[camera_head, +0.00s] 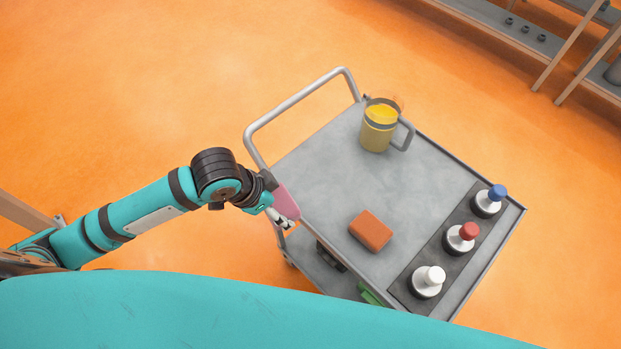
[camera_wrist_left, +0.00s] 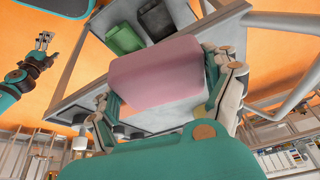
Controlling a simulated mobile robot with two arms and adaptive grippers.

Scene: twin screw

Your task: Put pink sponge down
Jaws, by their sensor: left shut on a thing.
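The pink sponge (camera_head: 285,203) shows at the left edge of the grey cart (camera_head: 330,155) in the head view. My left gripper (camera_head: 278,214) is shut on it. In the left wrist view the pink sponge (camera_wrist_left: 157,72) sits between the two fingers of my left gripper (camera_wrist_left: 170,95). Whether the sponge touches the cart top I cannot tell. My right gripper is not in the head view; an open gripper (camera_wrist_left: 43,42) on a teal arm shows at the left of the left wrist view, apart from the sponge.
An orange-red sponge (camera_head: 371,231) lies on the cart top. A yellow-filled jug (camera_head: 378,127) stands at the back. Bottles with blue (camera_head: 489,201), red (camera_head: 461,237) and white (camera_head: 428,281) caps stand on a dark strip at right. The cart's middle is clear.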

